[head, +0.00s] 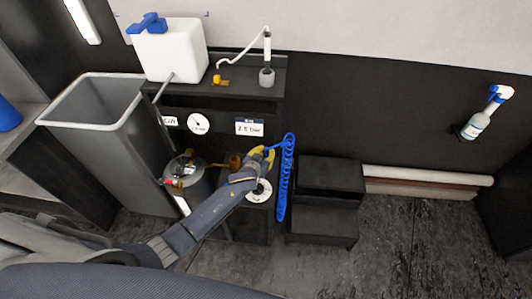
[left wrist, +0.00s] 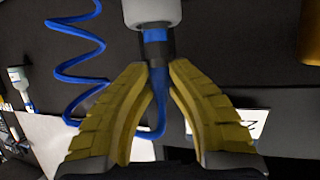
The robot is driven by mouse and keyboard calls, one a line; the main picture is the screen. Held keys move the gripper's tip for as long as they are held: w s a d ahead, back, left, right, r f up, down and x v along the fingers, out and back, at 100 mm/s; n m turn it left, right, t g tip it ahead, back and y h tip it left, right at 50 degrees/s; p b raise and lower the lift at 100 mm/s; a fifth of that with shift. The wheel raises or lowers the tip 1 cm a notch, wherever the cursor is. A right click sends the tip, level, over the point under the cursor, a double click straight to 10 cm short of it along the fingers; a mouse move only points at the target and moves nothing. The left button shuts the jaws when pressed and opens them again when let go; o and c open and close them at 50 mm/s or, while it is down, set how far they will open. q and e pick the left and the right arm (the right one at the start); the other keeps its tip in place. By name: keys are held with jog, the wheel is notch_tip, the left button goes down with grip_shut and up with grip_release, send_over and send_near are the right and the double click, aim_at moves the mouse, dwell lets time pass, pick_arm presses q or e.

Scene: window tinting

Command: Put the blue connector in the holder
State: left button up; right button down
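The blue connector (left wrist: 155,36) shows upright at the top middle of the left wrist view, with a dark collar and a blue hose running down from it. A pale grey cylinder (left wrist: 152,10) meets its upper end; I cannot tell whether this is the holder. The yellow fingertips of my left gripper (left wrist: 160,70) close in on both sides of the connector's lower part and appear to grip it. In the head view, my left gripper (head: 264,154) is in front of the black stand, beside the blue coiled hose (head: 285,180), and hides the connector. My right gripper is not in view.
The black stand carries a white tank (head: 170,50), a gauge (head: 198,123) and a grey cup with a wand (head: 266,77). A metal pot (head: 184,168) stands left of my gripper. A grey bin (head: 92,115) is further left, black steps (head: 325,205) right. Open floor lies right front.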

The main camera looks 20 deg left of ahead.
pick_arm(q)
jog(key=o, duration=0.4)
jog(key=shift+o, duration=0.2)
jog(key=shift+r, duration=0.2)
jog(key=v, duration=1.2)
